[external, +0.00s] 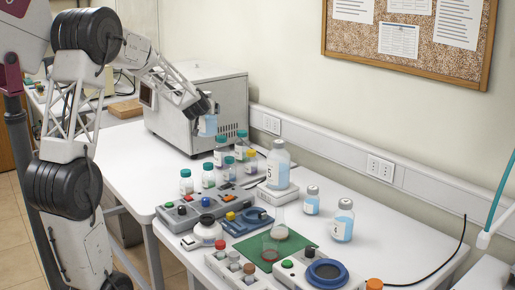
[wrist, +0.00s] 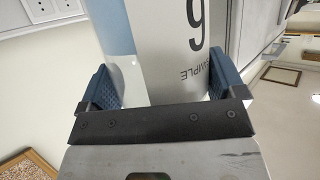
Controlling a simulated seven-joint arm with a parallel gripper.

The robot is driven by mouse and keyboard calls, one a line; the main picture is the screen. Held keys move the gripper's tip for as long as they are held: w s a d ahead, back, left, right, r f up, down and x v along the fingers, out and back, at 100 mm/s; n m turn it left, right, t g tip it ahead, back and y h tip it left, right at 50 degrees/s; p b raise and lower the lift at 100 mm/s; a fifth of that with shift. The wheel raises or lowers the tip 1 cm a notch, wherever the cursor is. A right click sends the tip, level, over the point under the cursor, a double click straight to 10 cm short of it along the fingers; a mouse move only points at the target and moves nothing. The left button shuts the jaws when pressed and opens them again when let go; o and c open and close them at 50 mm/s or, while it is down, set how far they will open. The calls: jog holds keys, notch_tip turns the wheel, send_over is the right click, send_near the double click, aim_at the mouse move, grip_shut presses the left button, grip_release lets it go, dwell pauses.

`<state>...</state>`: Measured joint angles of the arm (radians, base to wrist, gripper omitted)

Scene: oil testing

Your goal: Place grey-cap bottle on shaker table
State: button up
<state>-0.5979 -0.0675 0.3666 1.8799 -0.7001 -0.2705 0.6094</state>
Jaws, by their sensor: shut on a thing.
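My gripper (wrist: 158,90) is shut on a clear bottle with pale blue liquid (wrist: 118,28). Its white label (wrist: 178,50) shows part of the word "SAMPLE" and a large digit, seen upside down. In the external view my gripper (external: 203,106) holds this bottle (external: 208,126) in the air in front of the grey box-shaped machine, above the small bottles. Its cap is mostly covered by the gripper, so its colour is hard to tell. A blue-topped device (external: 247,222) and a device with a round blue plate (external: 327,271) are on the bench; I cannot tell which is the shaker table.
Several teal-capped bottles (external: 186,183) stand below my gripper. A tall bottle (external: 278,167) stands on a white base. Two grey-capped bottles (external: 343,222) stand at right. A flask (external: 278,224) is on the green mat. The grey machine (external: 205,112) stands behind.

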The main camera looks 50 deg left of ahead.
notch_tip(320, 180, down, 13)
jog(key=shift+f, duration=0.15)
dwell(0.4)
jog(key=shift+f, duration=0.1)
jog(key=shift+f, duration=1.8)
jog(key=shift+f, duration=0.1)
jog(key=o, duration=1)
jog(key=shift+f, duration=0.1)
jog(key=shift+c, duration=0.2)
